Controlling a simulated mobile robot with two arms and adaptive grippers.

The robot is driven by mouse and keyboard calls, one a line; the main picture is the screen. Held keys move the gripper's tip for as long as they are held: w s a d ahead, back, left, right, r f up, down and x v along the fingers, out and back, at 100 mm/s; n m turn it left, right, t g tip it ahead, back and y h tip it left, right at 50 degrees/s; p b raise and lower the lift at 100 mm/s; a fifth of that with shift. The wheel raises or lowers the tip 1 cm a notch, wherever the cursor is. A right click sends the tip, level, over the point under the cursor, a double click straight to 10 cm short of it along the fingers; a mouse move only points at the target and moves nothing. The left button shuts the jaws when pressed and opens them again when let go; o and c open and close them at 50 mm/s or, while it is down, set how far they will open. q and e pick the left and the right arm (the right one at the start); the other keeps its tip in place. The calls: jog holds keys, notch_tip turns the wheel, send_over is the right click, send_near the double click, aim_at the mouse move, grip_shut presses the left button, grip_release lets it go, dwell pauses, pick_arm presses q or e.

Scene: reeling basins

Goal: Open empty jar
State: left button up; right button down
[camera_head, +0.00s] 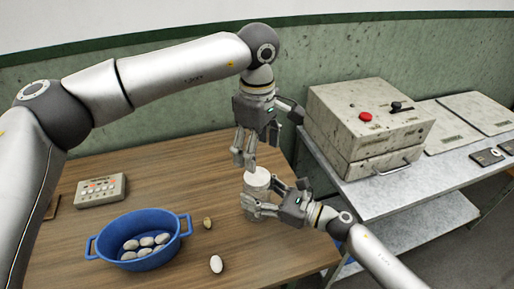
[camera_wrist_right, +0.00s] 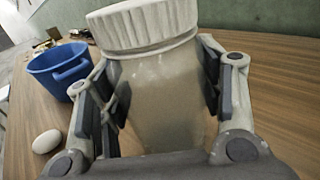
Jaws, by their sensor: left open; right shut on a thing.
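A jar (camera_head: 257,190) with a white lid (camera_head: 257,177) stands upright on the wooden table. In the right wrist view the jar body (camera_wrist_right: 160,95) looks see-through and beige, and the ribbed white lid (camera_wrist_right: 145,27) sits on top. My right gripper (camera_head: 265,198) is shut around the jar's body from the right, below the lid. My left gripper (camera_head: 246,160) is open and points down, just above the lid and slightly to its left. Whether its fingertips touch the lid cannot be told.
A blue basin (camera_head: 140,258) with several pale cocoons stands at the left. A white cocoon (camera_head: 216,264) and a brownish one (camera_head: 207,223) lie loose on the table (camera_head: 170,175). A button panel (camera_head: 101,190) lies behind the basin. A grey machine (camera_head: 365,125) stands on the side bench.

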aim_at(257, 176)
pick_arm(q)
jog(key=m, duration=1.6)
jog(key=shift+m, duration=0.3)
jog(key=shift+f, duration=4.05)
